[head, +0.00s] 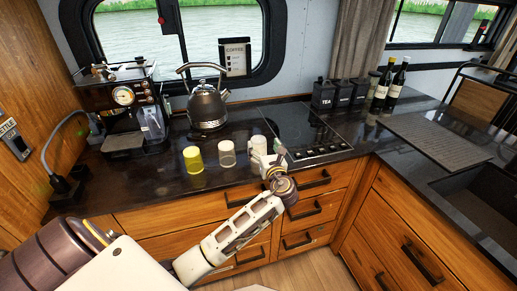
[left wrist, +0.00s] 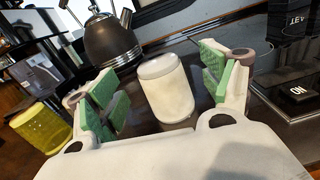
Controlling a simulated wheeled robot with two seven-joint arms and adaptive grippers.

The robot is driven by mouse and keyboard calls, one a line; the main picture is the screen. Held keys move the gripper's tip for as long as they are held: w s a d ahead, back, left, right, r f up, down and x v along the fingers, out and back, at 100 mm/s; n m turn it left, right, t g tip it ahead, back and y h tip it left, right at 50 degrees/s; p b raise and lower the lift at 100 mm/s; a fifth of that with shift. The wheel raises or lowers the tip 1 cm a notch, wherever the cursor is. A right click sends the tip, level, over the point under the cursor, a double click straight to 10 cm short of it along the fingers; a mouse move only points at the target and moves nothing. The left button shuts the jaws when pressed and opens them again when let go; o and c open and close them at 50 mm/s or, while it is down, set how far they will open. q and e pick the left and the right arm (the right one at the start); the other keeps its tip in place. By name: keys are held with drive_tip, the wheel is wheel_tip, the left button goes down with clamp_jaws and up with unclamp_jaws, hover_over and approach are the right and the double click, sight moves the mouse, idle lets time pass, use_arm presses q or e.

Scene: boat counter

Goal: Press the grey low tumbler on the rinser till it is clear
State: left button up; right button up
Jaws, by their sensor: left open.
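My left gripper (head: 271,157) reaches over the front of the dark counter. In the left wrist view its green-padded fingers (left wrist: 162,88) stand open on either side of a pale, whitish tumbler (left wrist: 167,92), with gaps between pads and tumbler. In the head view a pale tumbler (head: 259,144) shows partly behind this gripper. A greyish tumbler (head: 227,154) stands to its left, and a yellow tumbler (head: 193,160) farther left. I cannot tell for sure which is the grey low one. I cannot make out a rinser. My right gripper is not in view.
A kettle (head: 207,106) stands behind the tumblers, with a coffee machine (head: 122,105) at left. A black hob (head: 300,128), canisters (head: 323,97) and bottles (head: 396,86) are to the right. A ribbed mat (head: 436,140) lies by the sink (head: 485,190).

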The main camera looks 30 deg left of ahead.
sight(259, 138)
use_arm(q)
drive_tip(key=shift+w+a, duration=0.25)
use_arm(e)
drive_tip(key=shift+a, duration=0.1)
use_arm(q)
drive_tip(key=shift+x, duration=2.6)
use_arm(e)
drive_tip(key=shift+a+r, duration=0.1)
use_arm(q)
drive_tip(key=shift+s+a+f, duration=0.1)
drive_tip(key=shift+s, duration=0.05)
drive_tip(key=c, duration=1.3)
wheel_tip(259, 138, up, 9)
drive_tip(key=shift+f+p, duration=0.1)
drive_tip(key=shift+p, duration=0.4)
drive_tip(key=shift+r, duration=0.65)
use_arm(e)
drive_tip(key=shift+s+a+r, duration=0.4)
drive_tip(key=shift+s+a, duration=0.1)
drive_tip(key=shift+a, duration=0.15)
